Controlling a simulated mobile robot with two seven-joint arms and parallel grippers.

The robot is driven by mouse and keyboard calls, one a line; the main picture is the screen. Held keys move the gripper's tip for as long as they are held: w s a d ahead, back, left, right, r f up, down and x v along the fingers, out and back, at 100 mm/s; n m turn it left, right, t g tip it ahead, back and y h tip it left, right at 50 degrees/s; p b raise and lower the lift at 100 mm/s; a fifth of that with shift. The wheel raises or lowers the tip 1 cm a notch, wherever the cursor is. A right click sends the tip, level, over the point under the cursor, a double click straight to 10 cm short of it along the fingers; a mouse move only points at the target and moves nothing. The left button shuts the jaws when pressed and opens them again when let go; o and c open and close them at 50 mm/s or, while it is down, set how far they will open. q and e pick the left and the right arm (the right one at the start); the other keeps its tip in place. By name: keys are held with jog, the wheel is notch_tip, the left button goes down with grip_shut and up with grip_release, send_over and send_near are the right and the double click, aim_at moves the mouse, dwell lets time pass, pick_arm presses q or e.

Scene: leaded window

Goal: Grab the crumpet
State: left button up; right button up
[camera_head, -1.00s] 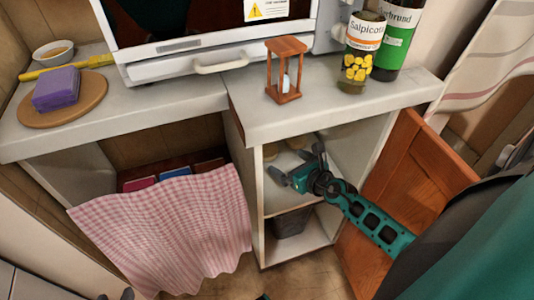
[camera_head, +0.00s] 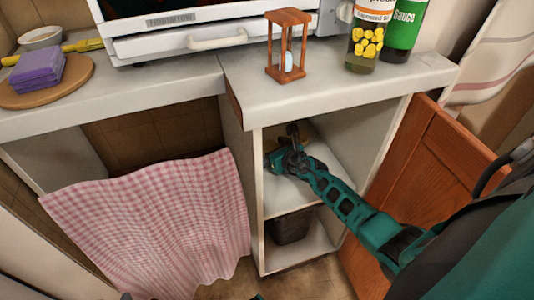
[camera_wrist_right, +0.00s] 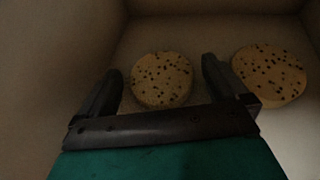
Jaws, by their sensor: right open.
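Two round, pale tan crumpets with dark holes lie on the cupboard floor in the right wrist view. One crumpet (camera_wrist_right: 162,79) lies between the spread fingers of my right gripper (camera_wrist_right: 162,68), with a gap to each side. The other crumpet (camera_wrist_right: 270,75) lies to the right, outside the right finger. In the head view my right gripper (camera_head: 284,150) reaches into the upper compartment of the open cupboard (camera_head: 254,200), open and empty. There it hides most of what lies inside.
The cupboard's side walls and the counter (camera_head: 330,95) above bound the reach. The wooden door (camera_head: 425,175) stands open at right. A dark bin (camera_head: 290,228) is below.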

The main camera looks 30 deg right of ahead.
jog(key=c, duration=1)
jog(key=shift+c, duration=0.2)
jog(key=shift+r, duration=0.15)
